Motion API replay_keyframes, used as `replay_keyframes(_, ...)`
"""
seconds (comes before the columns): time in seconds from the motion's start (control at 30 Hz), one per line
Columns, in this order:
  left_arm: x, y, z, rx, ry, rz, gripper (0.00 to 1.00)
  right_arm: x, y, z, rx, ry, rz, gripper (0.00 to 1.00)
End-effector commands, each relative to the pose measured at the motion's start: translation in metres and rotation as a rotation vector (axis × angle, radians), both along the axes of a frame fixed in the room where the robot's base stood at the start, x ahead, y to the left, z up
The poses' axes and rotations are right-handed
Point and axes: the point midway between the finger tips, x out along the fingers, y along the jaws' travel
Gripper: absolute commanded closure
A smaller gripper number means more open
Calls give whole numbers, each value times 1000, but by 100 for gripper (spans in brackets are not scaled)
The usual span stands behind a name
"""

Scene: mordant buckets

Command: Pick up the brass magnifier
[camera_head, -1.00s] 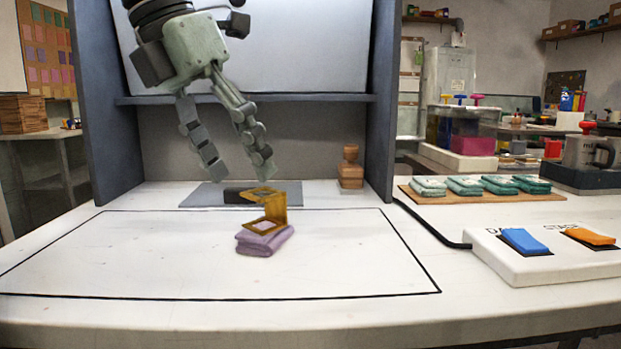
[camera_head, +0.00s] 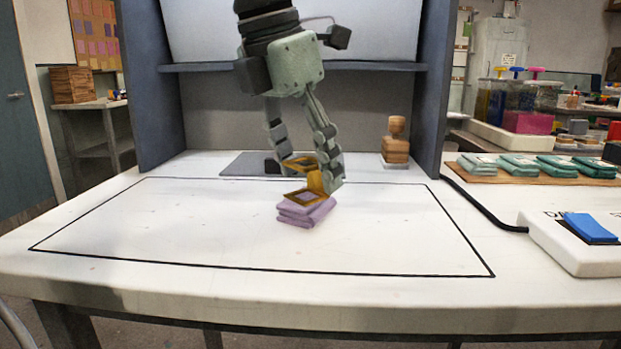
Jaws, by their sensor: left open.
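The brass magnifier (camera_head: 303,196), a folding frame with a lower plate, an upright and an upper plate, stands on a folded lilac cloth (camera_head: 297,216). My left gripper (camera_head: 304,172) is open and has come down over it. One finger is at the left, by the upper plate; the other is at the right, close against the upright and hiding part of it. I cannot tell whether either finger touches the brass. My right gripper is not in view.
A grey mat (camera_head: 240,164) with a small dark block (camera_head: 272,166) lies behind the magnifier. A wooden stamp (camera_head: 396,142) stands at the back right, near the booth's side wall (camera_head: 432,90). Green folded cloths (camera_head: 520,165) lie on a board at the right. The outlined table area is mostly clear.

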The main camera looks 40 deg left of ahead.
Motion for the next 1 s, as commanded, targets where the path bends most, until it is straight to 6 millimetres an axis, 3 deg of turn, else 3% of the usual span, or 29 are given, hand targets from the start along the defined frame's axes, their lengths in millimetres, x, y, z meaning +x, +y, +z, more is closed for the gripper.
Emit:
replay_keyframes(0.1,0,0,0,0,0,1,39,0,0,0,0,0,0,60)
replay_keyframes(0.57,0,0,1,0,0,1,96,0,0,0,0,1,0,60)
replay_keyframes(0.83,0,0,4,-1,-1,1,97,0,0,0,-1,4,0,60)
replay_keyframes(1.0,0,0,19,0,-2,2,97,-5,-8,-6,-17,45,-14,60)
